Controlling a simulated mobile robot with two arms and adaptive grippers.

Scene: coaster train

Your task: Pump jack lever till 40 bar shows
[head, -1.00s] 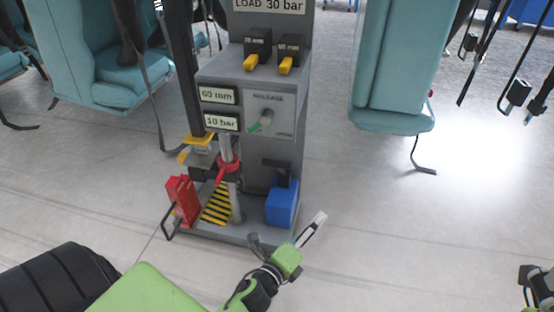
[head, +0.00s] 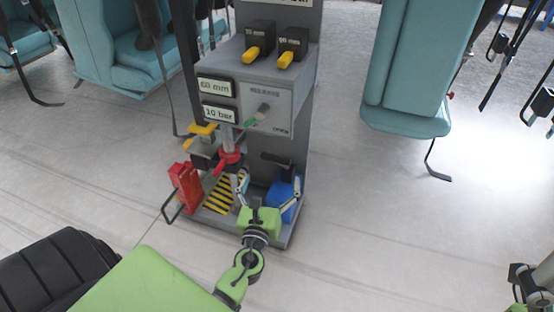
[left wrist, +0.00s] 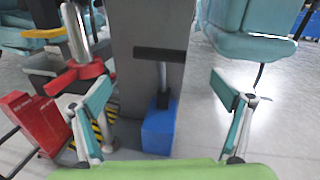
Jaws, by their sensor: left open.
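The jack stand (head: 278,100) is a grey post with a panel whose pressure label (head: 220,114) reads 10 bar. Low on its right is a blue pump block (head: 281,198), with a thin lever rod and black crossbar handle (head: 277,159) above. In the left wrist view the handle (left wrist: 160,55) is ahead, between and beyond my fingers, and the blue block (left wrist: 158,130) is below it. My left gripper (head: 270,186) is open and empty in front of the block. My right gripper (head: 530,285) shows only partly at the right edge; its jaw state is unclear.
A red box (head: 185,188) with a wire handle stands left of the striped base plate (head: 220,195). A red collar (head: 228,161) is on the cylinder. A release lever (head: 257,116) is on the panel. Teal seats (head: 408,70) stand either side; floor in front is clear.

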